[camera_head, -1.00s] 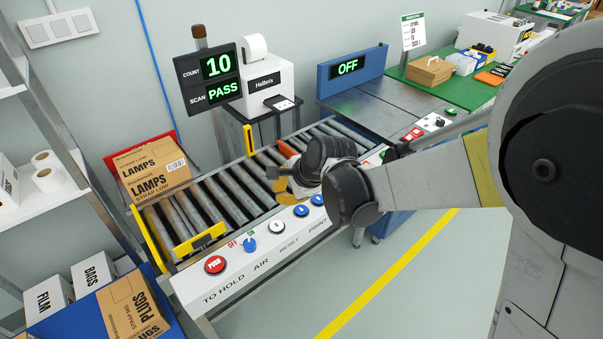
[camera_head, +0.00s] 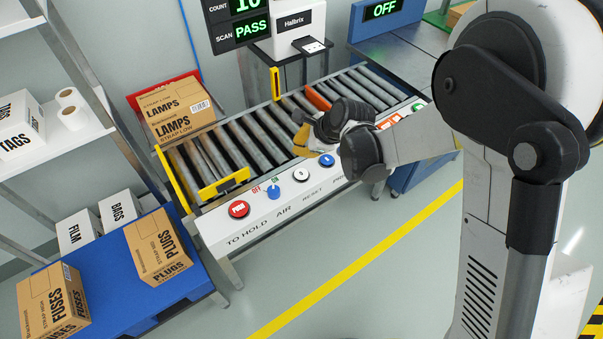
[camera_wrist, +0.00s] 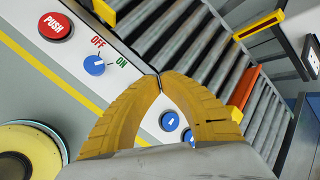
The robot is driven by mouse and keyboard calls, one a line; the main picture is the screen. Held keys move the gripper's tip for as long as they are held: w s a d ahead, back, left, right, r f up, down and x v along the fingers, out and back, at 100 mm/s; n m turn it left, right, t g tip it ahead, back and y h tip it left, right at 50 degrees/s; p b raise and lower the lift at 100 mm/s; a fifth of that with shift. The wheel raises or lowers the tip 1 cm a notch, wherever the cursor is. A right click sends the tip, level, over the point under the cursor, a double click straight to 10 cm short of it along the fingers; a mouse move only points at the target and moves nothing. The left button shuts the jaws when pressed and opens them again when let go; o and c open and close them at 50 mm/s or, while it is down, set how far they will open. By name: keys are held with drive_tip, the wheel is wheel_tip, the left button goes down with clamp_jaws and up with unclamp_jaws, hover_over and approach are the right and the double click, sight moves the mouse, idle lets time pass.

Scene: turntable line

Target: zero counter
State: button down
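The count display (camera_head: 248,6) reads 10 above SCAN PASS, and its top is cut off in the head view. On the sloped white panel, the white button (camera_head: 301,174) sits above the word RESET. To its left are the blue OFF/ON air knob (camera_head: 273,190) and the red PUSH button (camera_head: 239,209); to its right is a blue button (camera_head: 327,160). My gripper (camera_head: 301,151) is over the panel's roller-side edge, just above the white button in the picture. In the wrist view its yellow fingers (camera_wrist: 159,80) meet at the tips, empty. The white button is hidden there.
The roller conveyor (camera_head: 236,150) runs behind the panel, with a LAMPS carton (camera_head: 178,110) at its left end. A blue table (camera_head: 110,292) holds several cartons at lower left. The floor in front of the panel is clear, with a yellow line (camera_head: 360,260).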

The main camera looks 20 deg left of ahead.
sight(299, 171)
wheel_tip(299, 171, down, 8)
drive_tip(key=b, duration=0.5)
drive_tip(key=shift+f+b, duration=0.15)
drive_tip(key=shift+b, duration=0.2)
idle(0.9)
drive_tip(key=shift+f+b, duration=0.4)
drive_tip(key=shift+f, duration=0.05)
drive_tip(key=shift+f, duration=0.45)
idle(0.6)
drive_tip(key=shift+r, duration=0.1)
drive_tip(key=shift+r+p, duration=0.6)
drive_tip(key=shift+r, duration=0.25)
